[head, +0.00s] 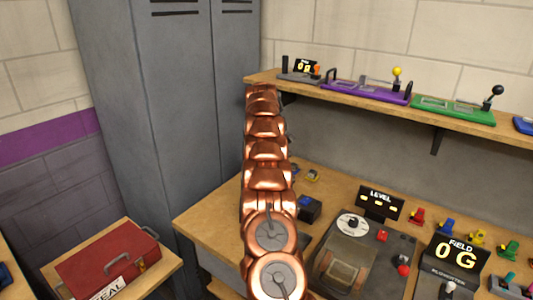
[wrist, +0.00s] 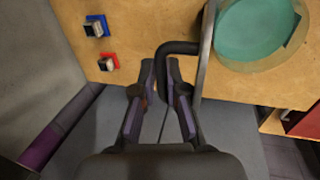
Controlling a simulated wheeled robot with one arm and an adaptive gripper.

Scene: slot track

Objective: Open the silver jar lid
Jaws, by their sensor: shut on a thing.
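In the wrist view, my gripper (wrist: 160,68) has its two fingers on either side of a black bent handle (wrist: 180,47) and is shut on it. The handle joins a thin grey silver lid (wrist: 207,45), seen nearly edge-on and tilted up. Right of the lid is a round jar opening with a teal inside (wrist: 258,30) and a tan rim (wrist: 265,64). The jar's top is cut off by the picture edge. In the head view my copper arm reaches to the back of the workbench; my gripper, the lid and the jar are not visible there.
A blue switch (wrist: 96,27) and a red switch (wrist: 108,62) sit left of my gripper on the wooden surface. In the head view, a shelf (head: 460,125) with slot devices, grey lockers (head: 160,120), a LEVEL console (head: 350,265) and a red toolbox (head: 105,262) surround my arm.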

